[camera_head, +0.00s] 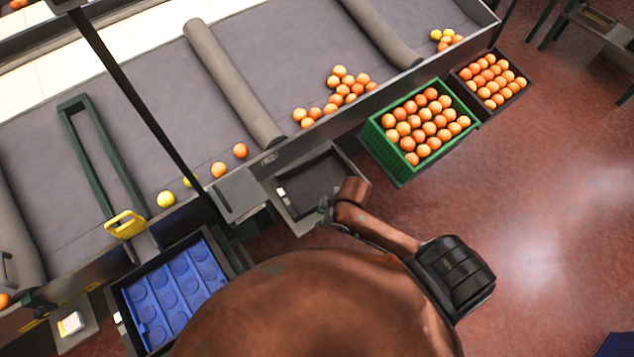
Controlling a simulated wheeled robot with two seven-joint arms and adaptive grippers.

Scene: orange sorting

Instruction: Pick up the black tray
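An empty black tray (318,180) sits on a shelf beside the conveyor, near the middle of the view. Its lower right part is hidden behind my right arm. My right gripper (326,209) is small in the view, at the tray's near edge. I cannot tell whether it touches the tray, or whether its fingers are open or shut. My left gripper is not in view.
A green crate (401,180) full of oranges stands right of the tray, with a dark crate (487,113) of oranges beyond. A blue insert (176,290) lies in a dark tray at lower left. The conveyor (150,60) carries loose fruit.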

